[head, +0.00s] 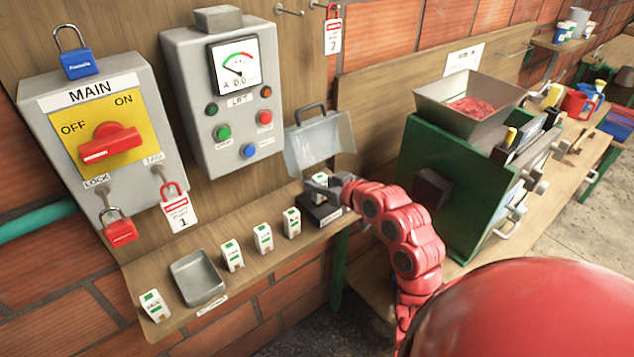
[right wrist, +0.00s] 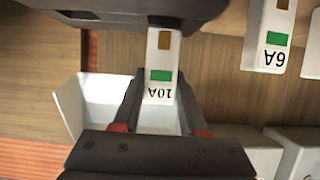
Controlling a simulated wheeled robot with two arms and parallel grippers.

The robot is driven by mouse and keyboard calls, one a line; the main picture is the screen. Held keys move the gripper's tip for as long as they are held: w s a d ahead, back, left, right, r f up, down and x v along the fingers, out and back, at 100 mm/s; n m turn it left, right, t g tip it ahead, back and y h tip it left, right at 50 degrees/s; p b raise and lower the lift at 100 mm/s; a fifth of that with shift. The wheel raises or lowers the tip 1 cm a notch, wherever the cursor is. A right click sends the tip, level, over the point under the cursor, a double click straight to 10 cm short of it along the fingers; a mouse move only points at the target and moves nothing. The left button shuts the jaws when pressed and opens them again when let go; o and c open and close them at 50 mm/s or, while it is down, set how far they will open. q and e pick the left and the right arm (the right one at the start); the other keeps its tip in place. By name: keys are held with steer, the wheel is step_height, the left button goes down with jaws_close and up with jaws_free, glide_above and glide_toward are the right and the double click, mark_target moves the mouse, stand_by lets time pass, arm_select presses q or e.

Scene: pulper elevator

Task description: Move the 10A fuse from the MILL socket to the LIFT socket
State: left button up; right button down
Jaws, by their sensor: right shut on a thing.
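The 10A fuse (right wrist: 160,72) is a white block with a green patch, its lettering upside down in the right wrist view. My right gripper (right wrist: 158,90) is shut on it, with one dark finger on each side. In the head view my right gripper (head: 322,187) is at the right end of the wooden shelf, at a black socket block (head: 318,213). The white fuse (head: 319,180) shows there, partly hidden by the gripper. I cannot tell whether it is seated in the block. No socket name is readable there. My left gripper is not in view.
A clear cover (head: 318,145) stands behind the gripper. Several white fuses, including the 6A one (right wrist: 268,38), and a grey tray (head: 198,278) line the shelf. The LIFT panel (head: 228,105) and MAIN switch box (head: 105,135) are on the wall. A green machine (head: 440,165) stands right.

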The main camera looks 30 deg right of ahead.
steer(key=shift+f+b, duration=0.55)
steer(key=shift+b, duration=0.05)
stand_by(0.6)
steer(key=shift+f+b, duration=0.25)
steer(key=shift+b, duration=0.05)
steer(key=shift+f+b, duration=0.3)
stand_by(0.4)
steer(key=shift+f, duration=0.25)
steer(key=shift+f+b, duration=0.85)
steer(key=shift+b, duration=0.25)
stand_by(0.7)
steer(key=shift+c, duration=1.8)
jaws_free()
steer(key=shift+r, duration=0.1)
